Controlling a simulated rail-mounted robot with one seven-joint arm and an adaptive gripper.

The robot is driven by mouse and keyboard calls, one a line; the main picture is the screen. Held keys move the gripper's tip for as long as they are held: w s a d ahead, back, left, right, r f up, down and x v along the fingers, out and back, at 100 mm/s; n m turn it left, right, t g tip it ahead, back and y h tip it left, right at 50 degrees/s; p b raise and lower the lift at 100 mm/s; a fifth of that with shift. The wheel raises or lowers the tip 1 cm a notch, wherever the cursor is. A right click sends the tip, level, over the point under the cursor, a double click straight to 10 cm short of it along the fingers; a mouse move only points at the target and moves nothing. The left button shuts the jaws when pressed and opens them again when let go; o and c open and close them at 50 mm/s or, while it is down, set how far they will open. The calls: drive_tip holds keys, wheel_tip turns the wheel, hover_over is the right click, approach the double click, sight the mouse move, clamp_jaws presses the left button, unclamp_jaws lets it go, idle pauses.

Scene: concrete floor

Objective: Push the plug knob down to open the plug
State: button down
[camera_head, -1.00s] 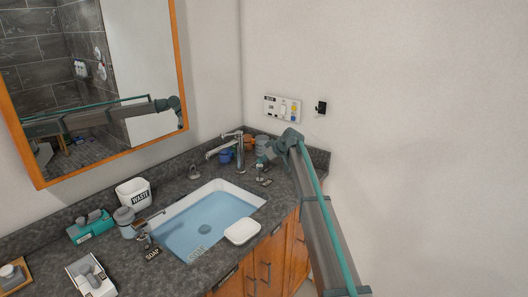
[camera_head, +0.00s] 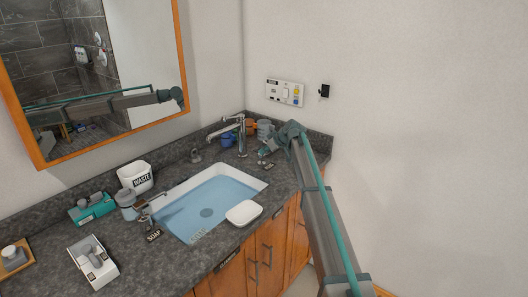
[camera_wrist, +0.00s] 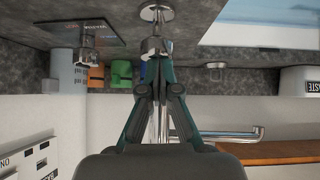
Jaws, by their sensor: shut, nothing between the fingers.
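My gripper (camera_wrist: 157,57) points down with its fingers together, empty, beside the sink's far right corner. In the wrist view, which is upside down, its tips are at the top of a chrome knob (camera_wrist: 156,14) on a round base, seeming to touch it. The head view shows my gripper (camera_head: 264,151) over this spot, with a small dark label (camera_head: 268,167) on the counter; its writing is too small to read. The sink (camera_head: 207,192) holds blue water, and a dark round drain (camera_head: 206,213) shows at its bottom. I cannot tell whether the plug is open.
The chrome faucet (camera_head: 241,135) stands close to my gripper. Another small chrome knob (camera_head: 196,156) is left of it. Cups (camera_head: 265,128) stand in the back corner. A waste bin (camera_head: 135,176), a soap dispenser (camera_head: 127,204) and a white soap dish (camera_head: 243,213) are around the sink.

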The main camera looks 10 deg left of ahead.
drive_tip(key=shift+f, duration=0.2)
drive_tip(key=w+a+r+b+v, duration=0.1)
drive_tip(key=a+r+b+v, duration=0.1)
drive_tip(key=v, duration=1.1)
drive_tip(key=shift+r, duration=0.2)
